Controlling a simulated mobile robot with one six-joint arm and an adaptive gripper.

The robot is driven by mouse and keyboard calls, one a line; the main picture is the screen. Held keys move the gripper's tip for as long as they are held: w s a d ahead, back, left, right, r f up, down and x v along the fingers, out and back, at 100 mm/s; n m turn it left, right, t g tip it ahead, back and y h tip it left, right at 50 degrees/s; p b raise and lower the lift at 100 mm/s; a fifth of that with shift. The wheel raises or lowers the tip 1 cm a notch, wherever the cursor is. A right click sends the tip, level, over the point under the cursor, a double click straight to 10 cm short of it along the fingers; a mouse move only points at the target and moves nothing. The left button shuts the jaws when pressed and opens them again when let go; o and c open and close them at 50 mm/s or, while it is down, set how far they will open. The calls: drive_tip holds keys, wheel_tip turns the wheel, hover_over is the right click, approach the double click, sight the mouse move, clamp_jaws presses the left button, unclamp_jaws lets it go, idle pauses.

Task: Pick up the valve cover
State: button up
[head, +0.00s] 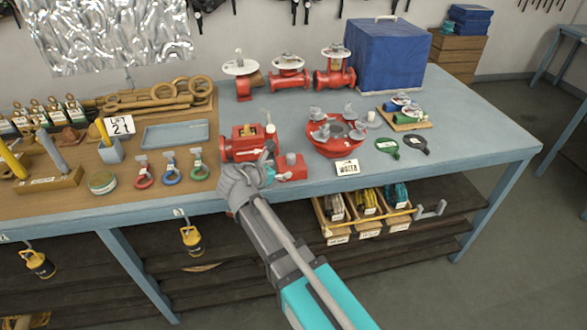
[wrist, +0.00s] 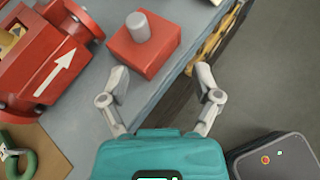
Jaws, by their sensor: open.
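The likely valve cover is a red square block with a grey cylindrical knob on top (wrist: 143,46), near the table's front edge. In the head view this red block (head: 291,170) sits just right of the red valve body (head: 240,150), partly behind my gripper. The wrist view shows the valve body (wrist: 48,66) with a white arrow on its side. My gripper (wrist: 162,78) is open and empty. Its fingers point toward the block, apart from it in the wrist view; the block lies ahead and slightly left of the gap between them. In the head view my gripper (head: 269,163) is at the table's front edge.
A round red flanged part (head: 334,138) with several grey pieces stands to the right, behind a small sign (head: 347,167). Coloured ring tags (head: 172,169) lie to the left. Wooden bins (head: 335,217) sit on the shelf below. The blue table (head: 460,130) is clear at its right end.

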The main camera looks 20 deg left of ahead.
sight(288, 159)
drive_tip(key=a, duration=0.1)
drive_tip(key=a+n, duration=0.1)
drive_tip(key=s+a+n+t, duration=0.1)
drive_tip(key=shift+s+a+r+y, duration=0.1)
drive_tip(key=shift+r+y, duration=0.2)
drive_tip(key=b+x, duration=0.3)
drive_tip(key=x, duration=0.4)
drive_tip(key=shift+f, duration=0.2)
drive_tip(key=shift+w+d+f, duration=0.2)
drive_tip(key=shift+w+d, duration=0.05)
drive_tip(key=shift+w, duration=0.45)
